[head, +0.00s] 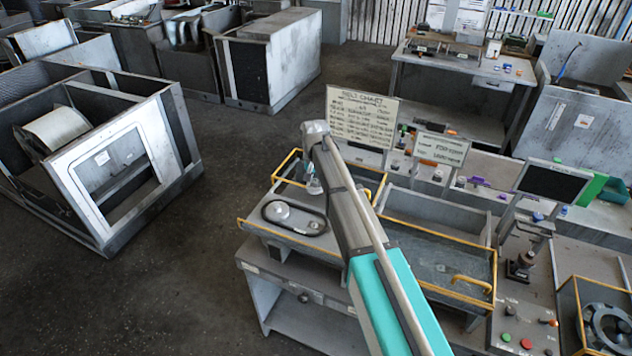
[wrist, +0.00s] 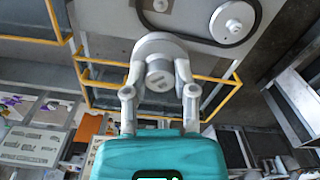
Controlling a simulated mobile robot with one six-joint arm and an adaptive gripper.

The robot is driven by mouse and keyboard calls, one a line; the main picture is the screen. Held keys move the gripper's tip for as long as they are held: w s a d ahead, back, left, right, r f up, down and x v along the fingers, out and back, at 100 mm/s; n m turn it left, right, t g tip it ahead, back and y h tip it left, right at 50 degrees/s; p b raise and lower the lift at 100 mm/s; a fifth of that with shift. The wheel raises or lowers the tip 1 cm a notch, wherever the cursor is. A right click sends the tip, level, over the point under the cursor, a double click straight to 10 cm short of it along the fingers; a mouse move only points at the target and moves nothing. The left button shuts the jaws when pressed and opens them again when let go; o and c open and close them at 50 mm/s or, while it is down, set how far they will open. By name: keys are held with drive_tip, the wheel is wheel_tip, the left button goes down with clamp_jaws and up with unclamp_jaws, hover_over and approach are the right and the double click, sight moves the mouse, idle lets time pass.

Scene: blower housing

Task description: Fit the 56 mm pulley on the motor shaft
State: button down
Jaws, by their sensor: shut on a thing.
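My gripper (wrist: 160,82) is shut on a grey round part (wrist: 159,72), which appears to be the pulley; its size cannot be read. The fingers grip it from both sides and hide part of it. In the head view my gripper (head: 314,186) hangs small below the end of my arm, and the held part is not clear there. A dark belt loop with a large light disc (head: 281,210) and a smaller disc (head: 314,225) lies at the near left of the bench. The wrist view shows the large disc (wrist: 233,22) beyond the held part. I cannot make out a bare motor shaft.
A yellow-railed tray (head: 440,255) lies right of my arm. A written board (head: 361,118) and a smaller sign (head: 441,149) stand behind. A screen (head: 553,184) and a control panel (head: 522,325) are at the right. Open floor (head: 190,270) lies left of the bench.

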drive_tip(key=b, duration=1.6)
approach(315, 223)
drive_tip(key=shift+s+f, duration=0.1)
drive_tip(key=shift+f, duration=2.5)
drive_tip(key=shift+f+b, duration=1.2)
drive_tip(key=shift+c, duration=1.7)
unclamp_jaws()
drive_tip(key=shift+r, duration=0.15)
drive_tip(key=shift+w+a+r+p, duration=0.1)
drive_tip(key=shift+w+r+p, duration=0.1)
drive_tip(key=shift+r+p, duration=1)
